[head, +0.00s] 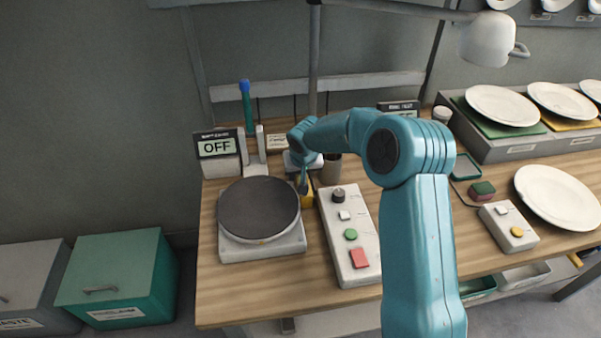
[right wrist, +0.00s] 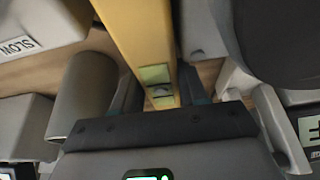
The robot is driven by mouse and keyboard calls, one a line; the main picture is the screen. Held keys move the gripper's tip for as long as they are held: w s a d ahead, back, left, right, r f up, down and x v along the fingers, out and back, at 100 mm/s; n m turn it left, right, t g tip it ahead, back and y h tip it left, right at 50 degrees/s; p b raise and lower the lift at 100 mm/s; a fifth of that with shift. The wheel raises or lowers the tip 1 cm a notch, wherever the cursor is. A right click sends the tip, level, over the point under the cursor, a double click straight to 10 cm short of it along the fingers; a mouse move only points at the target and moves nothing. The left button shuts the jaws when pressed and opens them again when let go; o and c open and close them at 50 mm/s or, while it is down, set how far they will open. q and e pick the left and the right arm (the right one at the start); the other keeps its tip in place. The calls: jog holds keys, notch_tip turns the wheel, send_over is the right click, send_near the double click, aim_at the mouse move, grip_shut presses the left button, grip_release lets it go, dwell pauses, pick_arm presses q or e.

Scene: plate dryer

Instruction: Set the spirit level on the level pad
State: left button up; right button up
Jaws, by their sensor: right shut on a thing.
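The spirit level (right wrist: 140,45) is a yellow bar with pale green vials, seen running between the fingers of my right gripper (right wrist: 158,92) in the right wrist view. In the head view a small yellow part of it (head: 305,194) shows below my right gripper (head: 303,184), between the round dark plate and the button box. My right gripper is shut on it. Its lower end and any contact with the table are hard to see. I cannot pick out the level pad for sure. My left gripper is not in view.
A round dark plate (head: 259,208) on a white base stands just left of my right gripper. An OFF display (head: 217,147) is at the back left. White plates (head: 503,105) are at the right.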

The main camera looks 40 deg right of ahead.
jog(key=shift+f, duration=0.15)
jog(key=o, duration=1.2)
